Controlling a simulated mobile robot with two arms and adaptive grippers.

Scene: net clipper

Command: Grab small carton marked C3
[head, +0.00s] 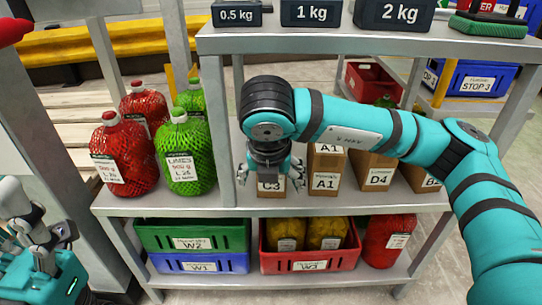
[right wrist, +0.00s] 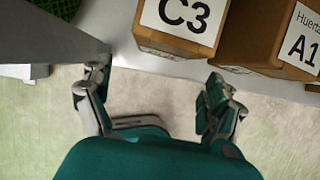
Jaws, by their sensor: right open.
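The small brown carton marked C3 (head: 271,190) stands on the middle shelf (head: 225,207), mostly hidden behind my right gripper (head: 270,176) in the head view. In the right wrist view, the C3 carton (right wrist: 178,28) shows at the top, its white label facing me. My right gripper (right wrist: 152,95) is open there, its fingers spread on either side of an empty gap. The carton lies beyond the fingertips, not between them. My left gripper (head: 38,228) is at the left edge of the head view, far from the carton; its finger opening is unclear.
Cartons marked A1 (head: 325,183), D4 (head: 374,178) and B2 stand right of C3. A shelf upright (head: 226,150) and netted bags (head: 186,160) are close on the left. The weights' shelf (head: 300,42) is above; crates (head: 190,236) are below.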

